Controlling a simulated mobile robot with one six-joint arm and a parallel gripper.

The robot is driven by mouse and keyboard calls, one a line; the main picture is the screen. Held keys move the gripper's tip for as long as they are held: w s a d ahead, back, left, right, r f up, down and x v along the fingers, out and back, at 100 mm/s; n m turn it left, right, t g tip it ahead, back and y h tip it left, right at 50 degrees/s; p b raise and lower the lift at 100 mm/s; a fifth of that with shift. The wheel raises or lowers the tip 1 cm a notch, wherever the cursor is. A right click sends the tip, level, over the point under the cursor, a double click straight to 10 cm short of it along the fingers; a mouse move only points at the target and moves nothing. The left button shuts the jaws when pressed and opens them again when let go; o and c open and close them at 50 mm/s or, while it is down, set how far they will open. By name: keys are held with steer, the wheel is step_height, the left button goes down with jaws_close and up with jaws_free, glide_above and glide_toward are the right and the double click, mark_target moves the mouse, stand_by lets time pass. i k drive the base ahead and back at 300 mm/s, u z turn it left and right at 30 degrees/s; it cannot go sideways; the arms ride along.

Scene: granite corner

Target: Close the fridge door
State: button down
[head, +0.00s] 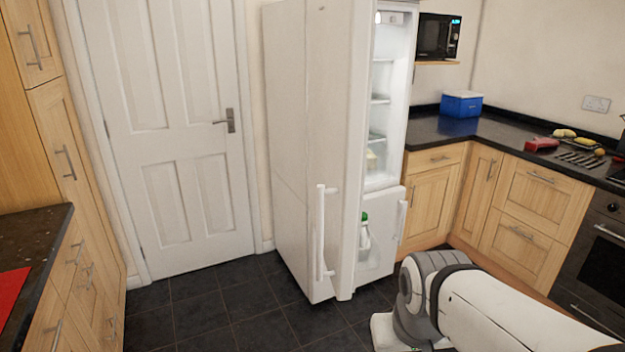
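The white fridge stands against the back wall, right of the white room door. Its fridge door (335,120) is open and swung out toward me, seen close to edge-on. A long white vertical handle (320,235) is on the lower part of its outer face. To the right of the door's edge, the lit fridge interior (383,120) shows shelves with a few items. A milk bottle with a green cap (364,238) shows low beside the door's inner side. My arm reaches in from the lower right, below and right of the fridge door. My gripper is not visible.
Dark floor tiles (225,315) are clear left of and in front of the fridge. Wooden units with a dark worktop (500,140) and an oven (600,262) stand right. Wooden cupboards (75,270) line the left. A blue box (461,104) sits on the right worktop.

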mark_target(341, 44)
steer(key=u, duration=0.15)
steer(key=i, duration=1)
steer(key=u, duration=0.05)
